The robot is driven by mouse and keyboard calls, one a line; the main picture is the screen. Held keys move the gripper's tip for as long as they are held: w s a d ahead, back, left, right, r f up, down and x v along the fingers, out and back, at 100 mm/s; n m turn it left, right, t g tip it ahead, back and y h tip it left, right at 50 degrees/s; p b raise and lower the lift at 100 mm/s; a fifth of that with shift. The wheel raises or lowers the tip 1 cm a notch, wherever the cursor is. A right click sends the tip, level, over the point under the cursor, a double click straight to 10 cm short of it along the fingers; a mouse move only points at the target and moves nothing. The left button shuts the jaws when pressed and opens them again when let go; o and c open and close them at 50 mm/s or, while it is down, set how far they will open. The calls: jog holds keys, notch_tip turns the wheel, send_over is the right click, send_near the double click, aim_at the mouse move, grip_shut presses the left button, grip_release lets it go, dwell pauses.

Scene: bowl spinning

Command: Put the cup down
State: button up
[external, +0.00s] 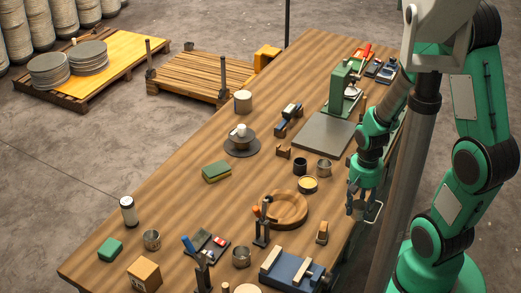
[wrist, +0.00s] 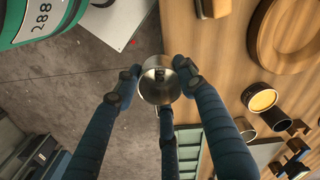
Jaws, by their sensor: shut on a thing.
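A shiny metal cup (wrist: 157,86) sits between the blue fingers of my gripper (wrist: 158,92) in the wrist view, its round opening facing the camera. My gripper is shut on it. In the external view my gripper (external: 363,206) hangs at the right edge of the wooden table (external: 190,190), right of the round wooden tray; the cup there is mostly hidden by the fingers. In the wrist view the cup lies over the boundary between the table edge and the grey floor. How high it hangs cannot be told.
A round wooden tray (external: 303,216), metal cups (external: 324,168), a dark cup (external: 300,167) and a yellow-topped tin (external: 308,184) stand on the table near my gripper. A wooden block (external: 322,233) and a blue vise-like tool (external: 288,271) stand nearer the front. Bare tabletop lies left of the tray.

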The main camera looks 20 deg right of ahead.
jog(key=w+d+m+p, duration=0.1)
jog(key=w+d+p, duration=0.1)
jog(key=w, duration=1.5)
jog(key=w+d+m+p, duration=0.2)
jog(key=w+d+p, duration=0.1)
jog(key=w, duration=1.5)
jog(key=shift+d+r, duration=0.35)
jog(key=w, duration=0.5)
jog(key=w+f, duration=0.1)
jog(key=w, duration=1)
jog(key=shift+d+f, duration=0.15)
jog(key=shift+f, duration=0.05)
jog(key=shift+f, duration=0.1)
jog(key=shift+f, duration=1.7)
